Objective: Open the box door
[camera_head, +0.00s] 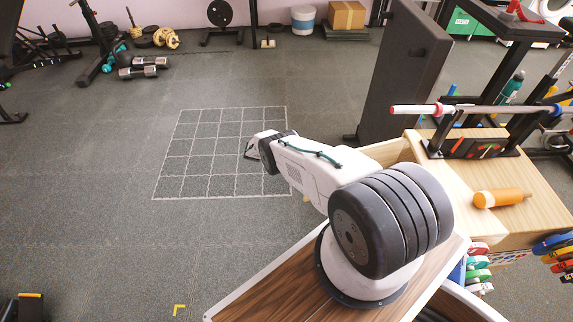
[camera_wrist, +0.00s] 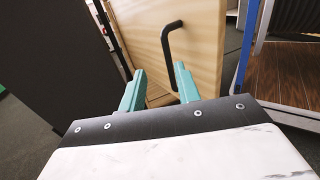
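In the wrist view, the box door (camera_wrist: 205,50) is a light wooden panel with a black bar handle (camera_wrist: 166,42). My gripper (camera_wrist: 160,70) has two teal fingers spread apart with nothing between them. The handle is just beyond the fingertips, roughly in line with the gap, and looks apart from them. I cannot tell whether the door is fully closed. In the head view, the wooden box (camera_head: 550,192) stands at the right, partly behind my arm. Its door handle and my fingers are hidden there.
A tall dark panel (camera_head: 407,70) stands behind the box; a dark surface (camera_wrist: 45,60) fills the wrist view's left. An orange bottle (camera_head: 498,198) and a barbell rack (camera_head: 470,145) are on the box top. Open floor with a marked grid (camera_head: 215,150) lies left.

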